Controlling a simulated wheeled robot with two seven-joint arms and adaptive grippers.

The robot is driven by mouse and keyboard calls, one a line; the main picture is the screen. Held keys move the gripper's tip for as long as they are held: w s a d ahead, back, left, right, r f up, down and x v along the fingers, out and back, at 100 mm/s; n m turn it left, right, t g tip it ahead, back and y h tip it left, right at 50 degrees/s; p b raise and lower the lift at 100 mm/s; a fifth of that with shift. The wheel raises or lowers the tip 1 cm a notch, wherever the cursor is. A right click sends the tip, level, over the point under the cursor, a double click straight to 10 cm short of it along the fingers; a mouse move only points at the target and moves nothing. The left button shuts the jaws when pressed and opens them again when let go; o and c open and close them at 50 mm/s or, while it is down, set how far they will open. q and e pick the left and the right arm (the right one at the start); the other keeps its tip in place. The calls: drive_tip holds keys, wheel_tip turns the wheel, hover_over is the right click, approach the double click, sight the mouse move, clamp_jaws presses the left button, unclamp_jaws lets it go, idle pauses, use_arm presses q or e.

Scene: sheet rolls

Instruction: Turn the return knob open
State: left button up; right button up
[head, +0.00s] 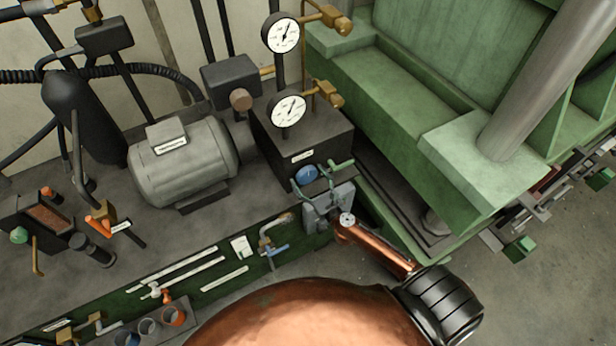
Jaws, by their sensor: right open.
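A round blue knob (306,175) sits on the front of the dark block below the gauges. It may be the return knob, but I cannot read its label. My right gripper (314,184) is open, with its grey fingers up close at the knob. I cannot tell whether they touch it. The fingers hide part of the knob, and its turned position is unclear. A green lever (342,163) sticks out just right of the fingers. My left gripper is not in view.
Two white dial gauges (287,111) stand above the dark block (303,143). A grey motor (182,162) is to its left. A large green machine frame (400,110) rises close on the right.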

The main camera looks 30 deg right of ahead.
drive_tip(key=shift+c, duration=0.6)
drive_tip(key=c, duration=1)
drive_tip(key=shift+c, duration=0.2)
